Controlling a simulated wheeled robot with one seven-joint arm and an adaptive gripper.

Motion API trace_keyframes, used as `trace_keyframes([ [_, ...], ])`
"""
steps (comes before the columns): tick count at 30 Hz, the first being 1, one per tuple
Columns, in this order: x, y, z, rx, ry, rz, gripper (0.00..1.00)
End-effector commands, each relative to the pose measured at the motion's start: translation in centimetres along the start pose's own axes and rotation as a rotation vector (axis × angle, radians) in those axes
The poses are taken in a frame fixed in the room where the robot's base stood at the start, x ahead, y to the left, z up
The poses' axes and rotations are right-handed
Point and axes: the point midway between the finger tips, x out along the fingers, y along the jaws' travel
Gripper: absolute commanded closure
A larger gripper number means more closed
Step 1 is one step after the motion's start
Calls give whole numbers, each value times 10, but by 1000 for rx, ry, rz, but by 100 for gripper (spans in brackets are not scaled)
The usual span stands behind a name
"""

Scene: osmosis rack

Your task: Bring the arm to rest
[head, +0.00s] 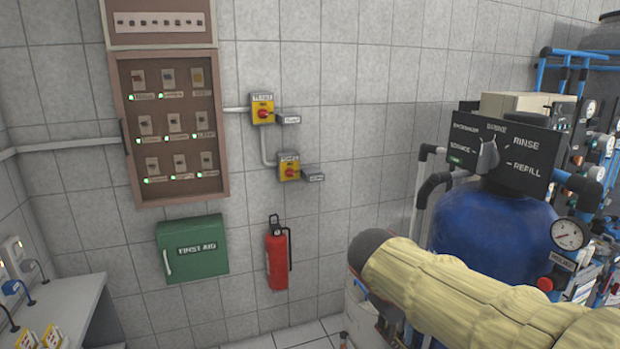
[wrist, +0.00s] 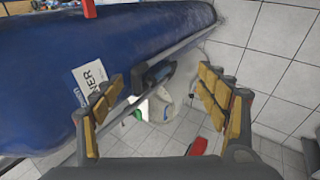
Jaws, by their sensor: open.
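My gripper (wrist: 162,112) shows in the wrist view with its two yellow-padded fingers spread wide apart. Nothing is between the fingers; the gap looks past them to the floor and a white container. The blue tank (wrist: 120,50) lies just beyond the left finger in the wrist view. In the head view my arm, in a pale yellow sleeve, reaches in from the lower right in front of the blue tank (head: 480,228). My gripper is not visible in the head view.
A control panel (head: 505,150) and a pressure gauge (head: 568,234) stand at the tank. A red extinguisher (head: 277,258), a green first aid box (head: 192,249) and a breaker cabinet (head: 170,125) are on the tiled wall. A bench (head: 70,305) is at left. Floor shows between.

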Motion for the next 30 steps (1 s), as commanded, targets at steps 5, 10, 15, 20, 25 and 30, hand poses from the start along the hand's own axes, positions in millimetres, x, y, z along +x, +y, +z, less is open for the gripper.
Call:
trace_keyframes([
  [5, -9, -71, 73, 200, 73, -255, 26],
  [10, -22, -118, 123, 390, 141, -411, 26],
  [15, -33, -134, 160, 512, 192, -457, 26],
  [20, -45, -119, 170, 559, 245, -426, 26],
  [25, -46, -114, 172, 577, 251, -416, 26],
  [30, -46, -114, 172, 575, 251, -416, 26],
])
